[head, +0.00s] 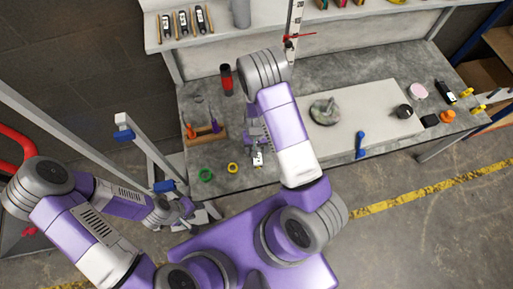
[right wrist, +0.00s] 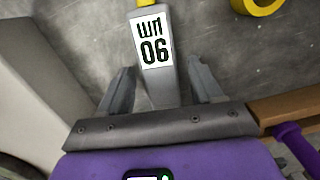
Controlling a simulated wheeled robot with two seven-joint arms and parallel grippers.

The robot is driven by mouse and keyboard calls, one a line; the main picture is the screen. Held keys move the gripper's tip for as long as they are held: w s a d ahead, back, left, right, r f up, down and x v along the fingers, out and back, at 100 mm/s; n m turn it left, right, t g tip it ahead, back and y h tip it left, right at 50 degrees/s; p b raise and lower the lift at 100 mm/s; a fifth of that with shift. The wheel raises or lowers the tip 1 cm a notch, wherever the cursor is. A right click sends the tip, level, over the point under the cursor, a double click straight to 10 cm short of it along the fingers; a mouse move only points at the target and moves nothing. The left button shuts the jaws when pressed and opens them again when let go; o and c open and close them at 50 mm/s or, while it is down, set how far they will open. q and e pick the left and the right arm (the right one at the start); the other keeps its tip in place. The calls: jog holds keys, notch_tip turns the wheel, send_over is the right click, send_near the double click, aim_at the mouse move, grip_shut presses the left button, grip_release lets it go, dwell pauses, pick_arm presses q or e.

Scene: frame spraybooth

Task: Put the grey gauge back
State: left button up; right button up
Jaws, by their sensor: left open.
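The grey gauge (right wrist: 169,88) has a white label marked 06 and a yellow bit at its far end in the right wrist view. In the head view the grey gauge (head: 257,159) is near the bench's front edge, partly covered by my right gripper. My right gripper (right wrist: 155,78) has a finger on each side of the gauge, with narrow gaps showing; it looks open around it. In the head view my right gripper (head: 258,143) is low over the bench. My left gripper (head: 187,210) is open and empty, off the bench at the lower left.
Several dark labelled pieces (head: 183,23) stand on the upper shelf. A wooden holder (head: 207,134), green ring (head: 206,175) and yellow ring (head: 233,168) lie left of the gauge. A white board (head: 375,125) is on the right, with a blue-handled tool (head: 360,143) at its edge.

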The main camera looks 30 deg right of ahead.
jog(key=r+p, duration=0.1)
jog(key=r, duration=0.1)
jog(key=r+p, duration=0.1)
jog(key=r, duration=0.2)
jog(key=w+r+p, duration=0.1)
jog(key=r, duration=0.1)
jog(key=shift+d+r, duration=0.15)
jog(key=shift+r, duration=0.1)
jog(key=shift+s, duration=0.1)
